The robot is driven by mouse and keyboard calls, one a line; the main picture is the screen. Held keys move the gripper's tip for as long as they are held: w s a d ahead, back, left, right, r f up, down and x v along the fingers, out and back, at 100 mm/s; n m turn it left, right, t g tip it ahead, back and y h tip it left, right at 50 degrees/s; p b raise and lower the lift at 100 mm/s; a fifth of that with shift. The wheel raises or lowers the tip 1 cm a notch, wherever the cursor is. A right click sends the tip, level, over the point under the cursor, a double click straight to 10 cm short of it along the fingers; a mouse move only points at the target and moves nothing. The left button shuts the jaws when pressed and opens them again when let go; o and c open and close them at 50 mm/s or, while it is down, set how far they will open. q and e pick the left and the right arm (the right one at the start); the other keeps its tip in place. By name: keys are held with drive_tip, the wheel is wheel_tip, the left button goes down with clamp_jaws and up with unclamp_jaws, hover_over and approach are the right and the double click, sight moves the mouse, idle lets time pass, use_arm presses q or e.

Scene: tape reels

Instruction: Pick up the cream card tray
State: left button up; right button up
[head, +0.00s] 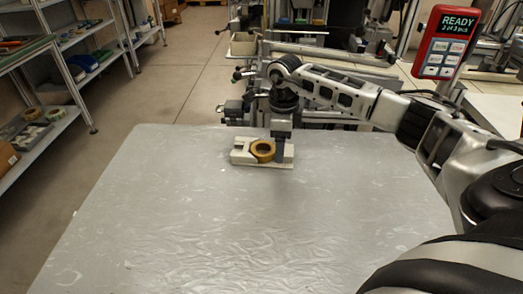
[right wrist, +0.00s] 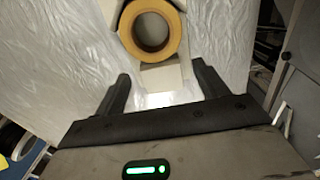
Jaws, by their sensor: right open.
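The cream card tray (head: 240,157) lies on the far part of the grey table, with a yellow-brown tape reel (head: 262,149) lying flat on it. In the right wrist view, the tape reel (right wrist: 152,32) shows at the top, with a pale end of the tray (right wrist: 163,78) below it. My right gripper (head: 282,158) points down at the right end of the tray. In the right wrist view, my right gripper (right wrist: 165,82) is open, its fingers apart on either side of the tray's end. Contact cannot be told. My left gripper is out of view.
The grey table (head: 230,225) is clear in front of the tray. A red device (head: 448,42) reading READY stands at the upper right. Shelving (head: 65,75) with assorted items is at the left, and machinery stands behind the table.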

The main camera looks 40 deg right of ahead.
drive_tip(key=shift+f, duration=0.95)
drive_tip(key=c, duration=1.2)
drive_tip(key=shift+r, duration=0.1)
drive_tip(key=shift+r, duration=1.45)
drive_tip(key=w+a+r, duration=0.1)
drive_tip(key=w+r, duration=0.2)
drive_tip(key=w, duration=0.1)
drive_tip(key=w+a+r+b, duration=0.1)
drive_tip(key=w+r, duration=0.2)
drive_tip(key=w, duration=0.2)
drive_tip(key=w+a+r+b, duration=0.1)
drive_tip(key=w+a+r, duration=0.1)
drive_tip(key=w+r, duration=0.2)
drive_tip(key=shift+w+a, duration=0.1)
drive_tip(key=shift+w, duration=0.05)
